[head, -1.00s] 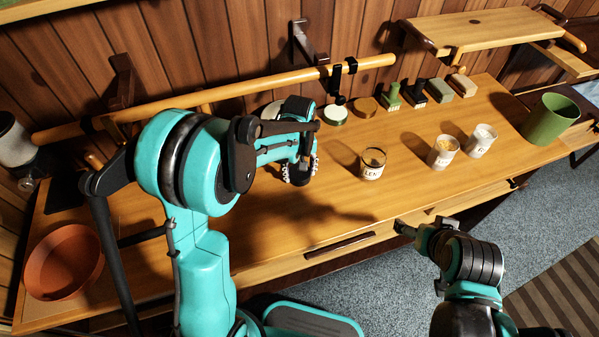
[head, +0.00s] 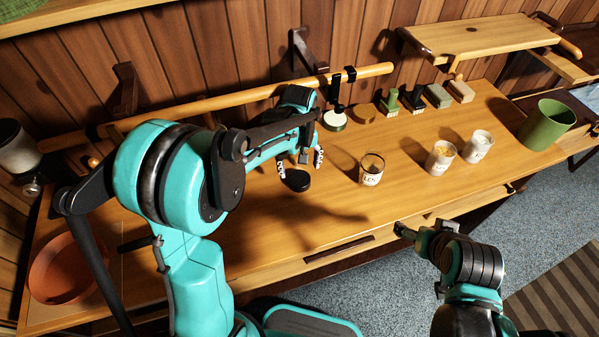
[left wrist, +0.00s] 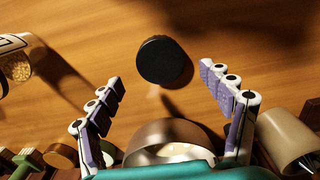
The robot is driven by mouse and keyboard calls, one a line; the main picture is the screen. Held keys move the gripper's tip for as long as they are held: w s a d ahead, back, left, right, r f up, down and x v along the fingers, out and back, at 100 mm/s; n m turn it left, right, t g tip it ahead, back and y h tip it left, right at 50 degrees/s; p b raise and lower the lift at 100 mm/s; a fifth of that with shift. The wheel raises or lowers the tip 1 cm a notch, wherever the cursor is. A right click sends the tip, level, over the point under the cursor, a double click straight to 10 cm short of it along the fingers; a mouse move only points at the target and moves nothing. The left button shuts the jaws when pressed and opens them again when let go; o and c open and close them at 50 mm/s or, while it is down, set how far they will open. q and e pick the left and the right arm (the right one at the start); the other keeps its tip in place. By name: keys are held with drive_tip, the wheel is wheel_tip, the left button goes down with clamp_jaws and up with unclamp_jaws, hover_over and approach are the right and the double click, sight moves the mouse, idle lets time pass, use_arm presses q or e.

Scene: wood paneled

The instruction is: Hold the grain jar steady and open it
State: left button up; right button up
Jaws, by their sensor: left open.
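A low, round black lid-like piece (head: 296,181) is on the wooden counter, below my left gripper (head: 300,162). In the left wrist view the black piece (left wrist: 163,60) lies beyond and between the spread fingers of my left gripper (left wrist: 165,82), apart from them. Whether a jar body is under it I cannot tell. My left gripper is open and empty. An open glass jar labelled "LEN" (head: 371,171) stands to the right; its side with grain inside (left wrist: 18,68) shows at the left wrist view's edge. My right gripper (head: 402,230) is off the counter's front; its jaws are unclear.
Two labelled jars, one with orange contents (head: 440,158) and one pale (head: 478,147), stand farther right, before a green pot (head: 547,125). Lids (head: 363,112) and brushes (head: 390,102) line the back. A terracotta bowl (head: 62,270) is at left. The front middle of the counter is clear.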

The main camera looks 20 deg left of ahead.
sight(300, 178)
use_arm(q)
drive_tip(key=s+a+r+m+t+p, duration=0.1)
drive_tip(key=s+a+r+m+t, duration=0.15)
drive_tip(key=s+r, duration=0.75)
drive_tip(key=s+f+m+t+b, duration=0.2)
drive_tip(key=s+m+t+b, duration=0.1)
drive_tip(key=s, duration=0.4)
drive_tip(key=shift+a+f+m+t, duration=0.15)
drive_tip(key=shift+f+m+t, duration=0.1)
drive_tip(key=shift+m+t, duration=0.5)
use_arm(e)
drive_tip(key=shift+f, duration=0.75)
drive_tip(key=shift+o, duration=0.6)
